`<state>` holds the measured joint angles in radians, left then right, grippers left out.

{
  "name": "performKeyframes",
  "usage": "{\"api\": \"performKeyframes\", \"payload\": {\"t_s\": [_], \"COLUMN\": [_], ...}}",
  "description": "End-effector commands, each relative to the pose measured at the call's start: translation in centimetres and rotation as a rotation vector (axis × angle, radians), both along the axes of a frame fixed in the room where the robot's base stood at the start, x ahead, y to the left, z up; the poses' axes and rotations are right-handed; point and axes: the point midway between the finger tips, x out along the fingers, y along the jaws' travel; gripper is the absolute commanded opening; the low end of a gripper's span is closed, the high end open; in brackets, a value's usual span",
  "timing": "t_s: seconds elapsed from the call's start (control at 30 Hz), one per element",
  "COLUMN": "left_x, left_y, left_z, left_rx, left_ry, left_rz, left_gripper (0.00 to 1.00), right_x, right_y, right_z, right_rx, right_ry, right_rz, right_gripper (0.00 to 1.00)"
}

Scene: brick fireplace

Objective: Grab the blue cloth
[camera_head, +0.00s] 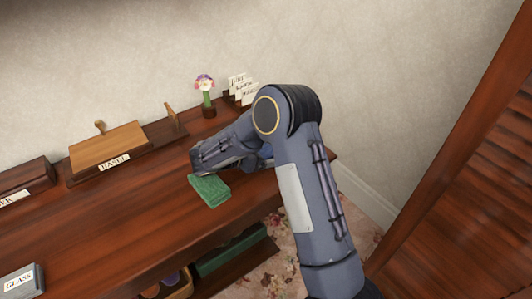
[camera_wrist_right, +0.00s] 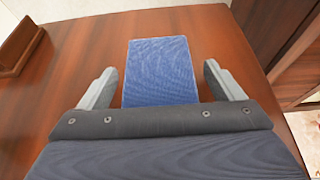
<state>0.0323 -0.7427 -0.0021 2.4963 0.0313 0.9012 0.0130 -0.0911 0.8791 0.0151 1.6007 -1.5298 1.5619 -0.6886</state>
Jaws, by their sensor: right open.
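The blue cloth (camera_wrist_right: 160,70) lies flat on the brown wooden table in the right wrist view, a rectangle with a woven texture. My right gripper (camera_wrist_right: 162,76) is open, with one finger on each side of the cloth and a gap on both sides. The near end of the cloth is hidden by the gripper body. In the head view only a small blue patch of it (camera_head: 265,152) shows behind my right arm, which hides the rest. My left gripper is in neither view.
A green cloth (camera_head: 209,190) lies on the table beside my right arm. An easel stand (camera_head: 108,147), a flower vase (camera_head: 207,97) and a card holder (camera_head: 240,88) stand along the back. The table's right edge is close to the blue cloth.

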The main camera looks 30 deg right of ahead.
Motion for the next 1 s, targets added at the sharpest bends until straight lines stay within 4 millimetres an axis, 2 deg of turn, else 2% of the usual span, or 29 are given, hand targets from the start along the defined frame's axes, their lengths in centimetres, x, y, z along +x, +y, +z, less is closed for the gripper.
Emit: {"api": "performKeyframes", "payload": {"t_s": [0.07,0.4,0.43,0.77,0.87,1.0], "left_x": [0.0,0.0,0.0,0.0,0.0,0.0], "left_y": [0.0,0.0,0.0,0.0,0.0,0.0], "left_z": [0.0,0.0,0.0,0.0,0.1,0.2], "left_rx": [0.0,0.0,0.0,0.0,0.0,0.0], "left_ry": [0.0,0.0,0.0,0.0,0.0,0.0], "left_rz": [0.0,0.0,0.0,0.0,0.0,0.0], "left_gripper": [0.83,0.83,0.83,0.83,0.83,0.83], "right_x": [0.0,0.0,0.0,0.0,0.0,-0.1], "right_y": [0.0,0.0,0.0,0.1,0.1,0.1], "right_z": [0.0,0.0,0.0,0.5,1.4,3.6], "right_rx": [0.0,0.0,0.0,-0.001,-0.001,-0.001], "right_ry": [0.0,0.0,0.0,-0.001,-0.004,-0.005], "right_rz": [0.0,0.0,0.0,0.0,0.001,0.0], "right_gripper": [0.86,0.41,0.39,0.39,0.39,0.39]}}
